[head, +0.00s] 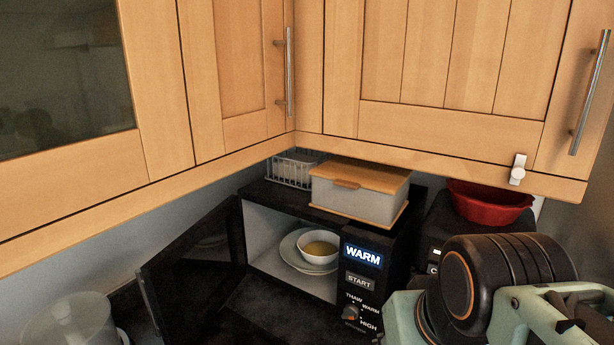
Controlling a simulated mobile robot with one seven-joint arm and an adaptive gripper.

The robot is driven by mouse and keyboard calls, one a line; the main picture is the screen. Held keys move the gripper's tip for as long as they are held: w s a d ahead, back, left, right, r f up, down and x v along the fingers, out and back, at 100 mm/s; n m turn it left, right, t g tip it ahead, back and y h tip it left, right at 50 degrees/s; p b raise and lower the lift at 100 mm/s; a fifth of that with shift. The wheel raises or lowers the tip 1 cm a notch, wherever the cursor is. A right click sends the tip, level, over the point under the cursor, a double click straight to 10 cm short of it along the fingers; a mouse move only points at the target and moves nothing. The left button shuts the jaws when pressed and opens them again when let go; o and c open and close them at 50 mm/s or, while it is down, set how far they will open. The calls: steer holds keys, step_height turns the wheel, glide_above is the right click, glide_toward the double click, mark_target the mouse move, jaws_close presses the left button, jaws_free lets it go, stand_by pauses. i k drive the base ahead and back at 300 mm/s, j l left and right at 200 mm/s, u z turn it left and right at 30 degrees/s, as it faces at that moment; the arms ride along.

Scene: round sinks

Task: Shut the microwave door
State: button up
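The microwave (393,262) stands on the dark counter under the wall cupboards. Its black door (188,272) is open and swung out to the left. Inside the cavity, a white bowl (318,250) with yellowish contents sits on a white plate (291,256). The control panel shows a lit WARM display (362,256), a START button and a knob (351,312). My arm shows at the lower right, in front of the counter and to the right of the microwave. My gripper is outside the picture.
A white box with a wooden lid (361,189) and a wire basket (293,168) stand on top of the microwave. A red bowl (487,201) sits on a dark appliance to its right. A clear lidded container (72,321) stands at the lower left, near the door. Cupboards (440,65) hang overhead.

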mark_target(187, 283)
steer(key=k+l+u, duration=0.15)
steer(key=u, duration=0.25)
steer(key=k+l+u, duration=0.2)
steer(key=u, duration=0.2)
steer(key=i+j, duration=0.2)
